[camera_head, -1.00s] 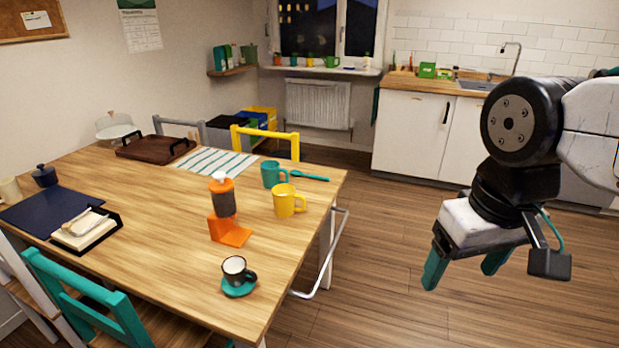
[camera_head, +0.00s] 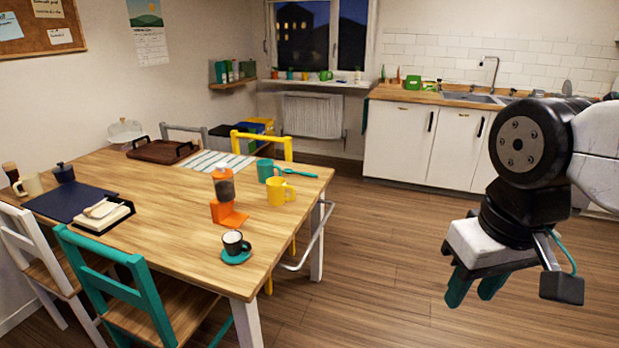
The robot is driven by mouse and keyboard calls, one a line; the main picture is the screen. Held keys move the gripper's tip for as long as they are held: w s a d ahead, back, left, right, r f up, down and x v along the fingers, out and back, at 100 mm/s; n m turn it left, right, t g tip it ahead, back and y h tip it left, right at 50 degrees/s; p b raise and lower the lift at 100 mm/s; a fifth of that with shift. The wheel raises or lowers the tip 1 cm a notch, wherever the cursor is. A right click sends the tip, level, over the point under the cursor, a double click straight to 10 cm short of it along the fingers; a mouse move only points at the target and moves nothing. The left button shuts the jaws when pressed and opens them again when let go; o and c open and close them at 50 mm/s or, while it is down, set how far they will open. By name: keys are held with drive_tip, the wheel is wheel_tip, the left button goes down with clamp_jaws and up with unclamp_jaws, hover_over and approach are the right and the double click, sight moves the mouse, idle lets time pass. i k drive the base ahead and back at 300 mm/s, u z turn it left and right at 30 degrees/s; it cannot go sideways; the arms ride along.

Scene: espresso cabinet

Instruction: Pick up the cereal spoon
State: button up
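A teal spoon (camera_head: 301,173) lies flat on the wooden table near its far right corner, beside a teal mug (camera_head: 268,171) and behind a yellow mug (camera_head: 280,191). It is the only spoon I can make out. My gripper (camera_head: 475,289) hangs over open floor at the right, well away from the table and the spoon. Its two teal fingers point down and stand a little apart, with nothing seen between them.
The table (camera_head: 165,222) also bears an orange grinder-like device (camera_head: 226,195), a dark cup on a teal saucer (camera_head: 236,257) and a brown tray (camera_head: 162,152). Chairs stand around it, a teal one (camera_head: 130,285) in front. The floor (camera_head: 390,260) between table and gripper is clear.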

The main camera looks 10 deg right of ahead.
sight(286, 172)
drive_tip(key=z, duration=0.7)
drive_tip(key=i, duration=1.1)
drive_tip(key=z, duration=0.65)
drive_tip(key=i, duration=1.3)
drive_tip(key=u, duration=0.75)
drive_tip(key=i, duration=0.9)
drive_tip(key=u, duration=1.2)
drive_tip(key=i, duration=0.3)
drive_tip(key=u, duration=0.25)
